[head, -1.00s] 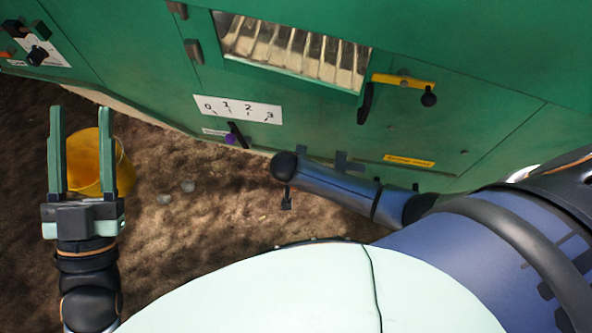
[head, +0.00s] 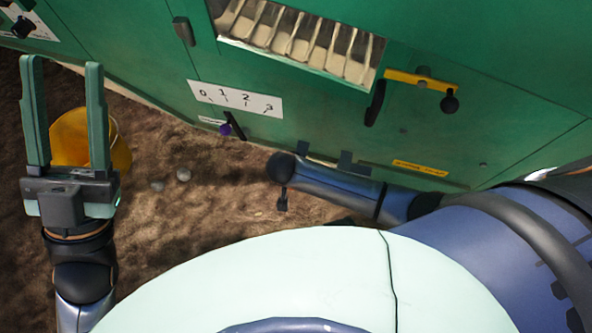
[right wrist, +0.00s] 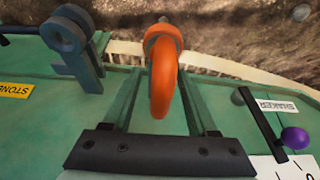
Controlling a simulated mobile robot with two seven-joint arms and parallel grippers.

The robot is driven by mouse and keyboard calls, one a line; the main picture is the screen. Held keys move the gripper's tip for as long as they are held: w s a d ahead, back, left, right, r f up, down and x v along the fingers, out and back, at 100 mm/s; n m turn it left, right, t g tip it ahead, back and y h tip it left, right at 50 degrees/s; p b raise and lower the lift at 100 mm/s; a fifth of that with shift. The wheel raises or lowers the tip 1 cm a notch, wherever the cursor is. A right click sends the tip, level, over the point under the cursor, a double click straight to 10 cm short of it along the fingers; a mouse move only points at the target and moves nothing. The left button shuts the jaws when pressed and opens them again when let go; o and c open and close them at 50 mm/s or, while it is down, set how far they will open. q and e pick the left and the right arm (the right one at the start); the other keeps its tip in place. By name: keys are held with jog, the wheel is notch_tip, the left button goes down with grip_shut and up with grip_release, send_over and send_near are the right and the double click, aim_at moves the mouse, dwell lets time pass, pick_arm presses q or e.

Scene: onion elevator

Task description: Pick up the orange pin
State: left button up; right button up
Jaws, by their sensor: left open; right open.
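The orange pin (right wrist: 164,85) shows in the right wrist view, a rounded orange piece with a ring-like top, in front of the green machine's lower edge. My right gripper (right wrist: 162,74) is open, its two green fingers on either side of the pin in that picture. I cannot tell whether either finger touches it. In the head view I cannot make out the pin, and the right gripper is hidden behind my right arm. My left gripper (head: 64,65) is open and empty at the left of the head view, in front of a yellow bucket.
The yellow bucket (head: 122,150) stands on brown soil (head: 200,215) with a few stones. A dark bracket (right wrist: 75,45) is left of the pin.

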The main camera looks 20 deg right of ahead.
grip_shut()
dwell(0.5)
dwell(0.3)
